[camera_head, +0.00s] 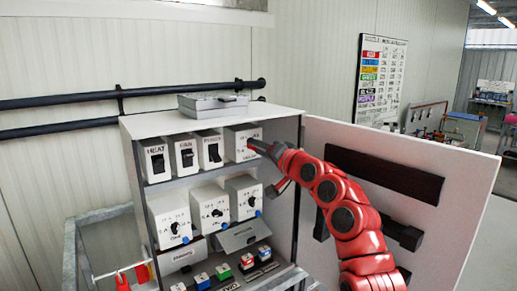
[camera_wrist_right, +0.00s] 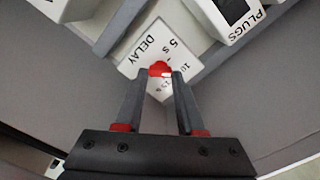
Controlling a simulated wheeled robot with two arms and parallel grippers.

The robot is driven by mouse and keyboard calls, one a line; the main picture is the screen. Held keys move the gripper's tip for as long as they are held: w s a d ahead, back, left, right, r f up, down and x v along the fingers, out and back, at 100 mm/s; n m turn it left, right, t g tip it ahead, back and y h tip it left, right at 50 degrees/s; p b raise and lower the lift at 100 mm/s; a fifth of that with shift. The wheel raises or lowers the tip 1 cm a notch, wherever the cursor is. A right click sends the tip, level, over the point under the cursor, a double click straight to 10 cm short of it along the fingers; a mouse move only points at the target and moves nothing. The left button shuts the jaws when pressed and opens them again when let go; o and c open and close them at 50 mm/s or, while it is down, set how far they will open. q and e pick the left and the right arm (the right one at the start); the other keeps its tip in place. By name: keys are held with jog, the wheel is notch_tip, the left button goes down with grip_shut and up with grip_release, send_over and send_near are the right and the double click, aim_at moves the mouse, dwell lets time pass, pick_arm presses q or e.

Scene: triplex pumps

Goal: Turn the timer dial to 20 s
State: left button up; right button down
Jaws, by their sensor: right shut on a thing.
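The timer is a white box (camera_head: 239,137) at the right end of the cabinet's top shelf. In the right wrist view its face (camera_wrist_right: 150,48) reads DELAY, with 5 s, 10 s and 15 s marks partly visible. Its red dial (camera_wrist_right: 160,69) sits between the fingertips of my right gripper (camera_wrist_right: 160,77), which is shut on it. In the head view my right gripper (camera_head: 256,146) reaches the box from the right and covers part of its face. The 20 s mark and the dial's pointer cannot be made out. My left gripper is not in view.
Switch boxes HEAT (camera_head: 154,158), FAN (camera_head: 185,153) and PLUGS (camera_head: 211,150) stand left of the timer. Boxes with blue-marked dials (camera_head: 211,207) fill the shelf below. The cabinet door (camera_head: 458,199) stands open on the right, behind my arm. A grey case (camera_head: 213,104) lies on top.

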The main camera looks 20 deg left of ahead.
jog(key=m+p, duration=0.5)
jog(key=m, duration=0.1)
jog(key=m+p, duration=0.4)
jog(key=m, duration=0.3)
jog(key=m+p, duration=0.5)
jog(key=m, duration=0.2)
jog(key=shift+f+p, duration=0.25)
jog(key=shift+p, duration=0.05)
jog(key=shift+f+m, duration=0.15)
jog(key=shift+m, duration=0.75)
jog(key=shift+s+m, duration=0.1)
jog(key=shift+m, duration=1.7)
jog(key=shift+a, duration=0.1)
jog(key=c, duration=0.5)
grip_release()
jog(key=shift+s, duration=0.1)
